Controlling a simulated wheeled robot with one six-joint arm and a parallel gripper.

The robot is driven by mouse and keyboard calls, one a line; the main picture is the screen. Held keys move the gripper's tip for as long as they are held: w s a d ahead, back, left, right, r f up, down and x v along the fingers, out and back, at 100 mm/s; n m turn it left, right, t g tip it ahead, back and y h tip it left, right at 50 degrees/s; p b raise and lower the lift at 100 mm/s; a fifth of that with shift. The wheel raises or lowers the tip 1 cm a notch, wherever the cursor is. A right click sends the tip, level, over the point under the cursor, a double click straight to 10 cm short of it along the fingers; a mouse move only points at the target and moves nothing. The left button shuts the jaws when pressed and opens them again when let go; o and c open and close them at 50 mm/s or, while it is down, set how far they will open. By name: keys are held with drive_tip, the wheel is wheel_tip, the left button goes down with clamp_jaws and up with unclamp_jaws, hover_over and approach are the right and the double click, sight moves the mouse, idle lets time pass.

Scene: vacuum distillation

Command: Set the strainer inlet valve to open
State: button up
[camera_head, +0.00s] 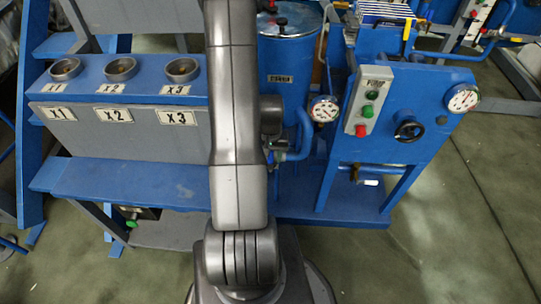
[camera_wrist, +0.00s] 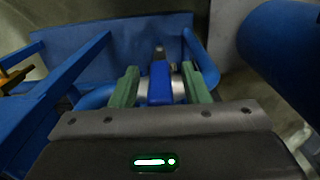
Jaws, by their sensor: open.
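In the wrist view, a blue valve handle (camera_wrist: 160,84) points toward my camera, with a metal valve body behind it and blue pipe to both sides. I take it for the strainer inlet valve; no label shows. My gripper (camera_wrist: 159,72) has green fingers standing apart, one on each side of the handle. Gaps seem to show between handle and fingers; contact cannot be told for sure. In the head view my arm hides the gripper and most of this valve; a blue pipe (camera_head: 304,134) shows just right of the arm.
A blue panel (camera_head: 425,98) with red and green buttons, a black handwheel (camera_head: 409,131) and gauges stands right of my arm. A blue tank (camera_head: 289,60) stands behind the arm. A blue rack (camera_head: 135,75) with three cups is left. In the wrist view, a large blue cylinder (camera_wrist: 292,50) is close on the right.

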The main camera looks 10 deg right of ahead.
clamp_jaws()
drive_tip(key=shift+s+d, duration=0.1)
drive_tip(key=shift+d, duration=0.05)
drive_tip(key=shift+s+d+y+p, duration=0.15)
drive_tip(key=shift+d+y+p, duration=0.2)
drive_tip(key=shift+y, duration=0.25)
drive_tip(key=y+b, duration=0.1)
drive_tip(key=d+b, duration=0.1)
drive_tip(key=b, duration=0.1)
drive_tip(key=shift+s+d+f+t+y, duration=0.15)
drive_tip(key=shift+f+t+y, duration=0.1)
drive_tip(key=shift+t+y, duration=0.15)
unclamp_jaws()
drive_tip(key=shift+r, duration=0.1)
drive_tip(key=shift+r, duration=0.1)
